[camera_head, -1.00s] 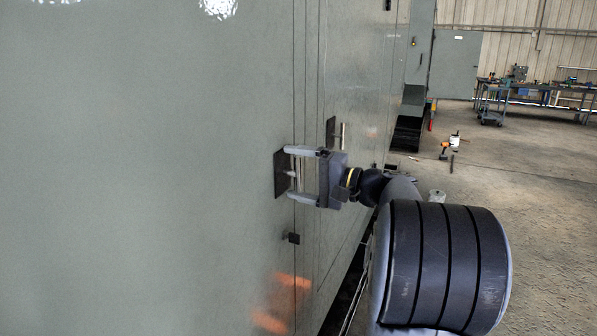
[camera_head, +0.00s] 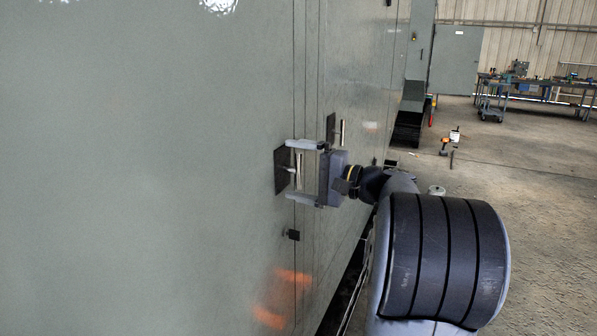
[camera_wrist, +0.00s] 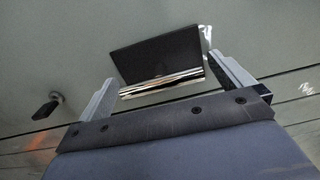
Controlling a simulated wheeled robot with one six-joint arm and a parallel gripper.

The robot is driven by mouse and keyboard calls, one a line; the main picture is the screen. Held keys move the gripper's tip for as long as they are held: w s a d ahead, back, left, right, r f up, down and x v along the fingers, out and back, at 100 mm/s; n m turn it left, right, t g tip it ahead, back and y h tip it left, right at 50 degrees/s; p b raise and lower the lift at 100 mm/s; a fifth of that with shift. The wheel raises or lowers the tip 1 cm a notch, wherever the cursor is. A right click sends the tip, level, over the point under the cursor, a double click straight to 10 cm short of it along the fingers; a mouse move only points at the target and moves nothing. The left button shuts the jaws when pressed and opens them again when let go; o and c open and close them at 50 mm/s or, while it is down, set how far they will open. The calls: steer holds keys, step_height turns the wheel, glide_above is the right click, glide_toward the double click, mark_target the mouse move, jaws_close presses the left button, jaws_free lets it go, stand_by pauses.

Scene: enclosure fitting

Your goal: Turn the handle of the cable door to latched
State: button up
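The door handle (camera_head: 299,170) is a shiny metal bar standing upright in the head view, in front of a dark square plate (camera_head: 281,171) on the grey-green door (camera_head: 150,180). My gripper (camera_head: 289,170) is open, one finger above and one below the bar, with gaps to both. In the wrist view the bar (camera_wrist: 160,84) runs nearly from finger to finger across the open jaws (camera_wrist: 160,72), with the dark plate (camera_wrist: 157,52) behind it. Contact with the door surface cannot be told.
A second handle (camera_head: 342,133) with its own dark plate (camera_head: 330,129) is just beyond my gripper. A small dark latch piece (camera_head: 292,235) sits below; it also shows in the wrist view (camera_wrist: 45,108). Floor to the right is mostly clear, with a cart (camera_head: 491,102) far back.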

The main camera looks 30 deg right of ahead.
steer(key=b+v, duration=0.2)
steer(key=v, duration=0.8)
steer(key=shift+s+d, duration=0.3)
steer(key=p+x, duration=0.2)
steer(key=x, duration=0.9)
steer(key=shift+s, duration=0.1)
